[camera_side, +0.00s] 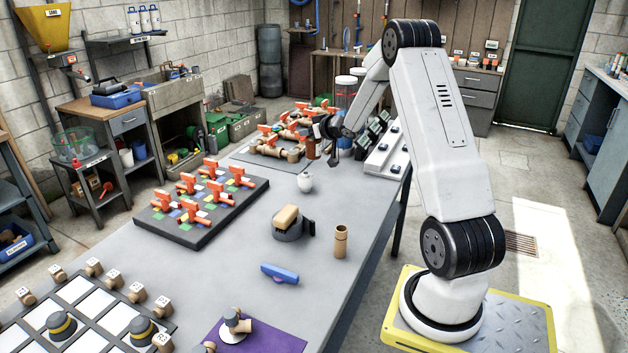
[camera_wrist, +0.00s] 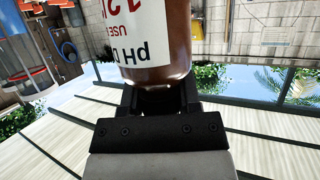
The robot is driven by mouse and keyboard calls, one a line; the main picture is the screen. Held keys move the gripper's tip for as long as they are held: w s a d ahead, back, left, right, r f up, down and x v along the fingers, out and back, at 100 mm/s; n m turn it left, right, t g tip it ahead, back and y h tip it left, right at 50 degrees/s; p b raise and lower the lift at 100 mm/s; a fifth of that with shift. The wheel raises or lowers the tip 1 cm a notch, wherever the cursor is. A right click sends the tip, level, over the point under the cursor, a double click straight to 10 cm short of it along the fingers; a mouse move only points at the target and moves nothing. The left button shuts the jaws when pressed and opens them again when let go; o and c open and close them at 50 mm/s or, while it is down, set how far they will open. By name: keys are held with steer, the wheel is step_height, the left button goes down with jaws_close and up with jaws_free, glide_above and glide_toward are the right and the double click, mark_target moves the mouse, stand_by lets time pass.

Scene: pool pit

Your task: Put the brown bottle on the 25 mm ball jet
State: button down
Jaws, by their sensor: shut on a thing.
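The brown bottle (camera_side: 311,149) is in my gripper (camera_side: 322,132), held up in the air over the far part of the grey table. In the wrist view the bottle (camera_wrist: 178,68) fills the top middle, with its white label (camera_wrist: 135,30) showing and its upper part cut off. My gripper (camera_wrist: 160,100) is shut on it. I cannot read which fitting is the 25 mm ball jet. Tan fittings with small white tags (camera_side: 94,267) line the gridded tray at the front left. A fitting on a white disc (camera_side: 236,322) sits on a purple cloth.
A dark board of orange-handled valves (camera_side: 205,200) lies left of centre, with more valves (camera_side: 285,138) behind. A small white rounded object (camera_side: 304,183), a grey holder with a tan block (camera_side: 288,220), a tan cylinder (camera_side: 341,241) and a blue object (camera_side: 280,274) stand mid-table.

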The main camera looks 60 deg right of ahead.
steer(key=w+d+f, duration=0.3)
steer(key=w+f, duration=0.1)
steer(key=f, duration=0.1)
steer(key=shift+f, duration=0.3)
steer(key=shift+w+d, duration=0.1)
steer(key=shift+w+d+f, duration=0.1)
steer(key=shift+f, duration=0.85)
steer(key=shift+w+d+f, duration=0.1)
steer(key=shift+f, duration=0.8)
steer(key=shift+f, duration=0.1)
steer(key=shift+c, duration=1.6)
jaws_free()
steer(key=shift+s, duration=0.1)
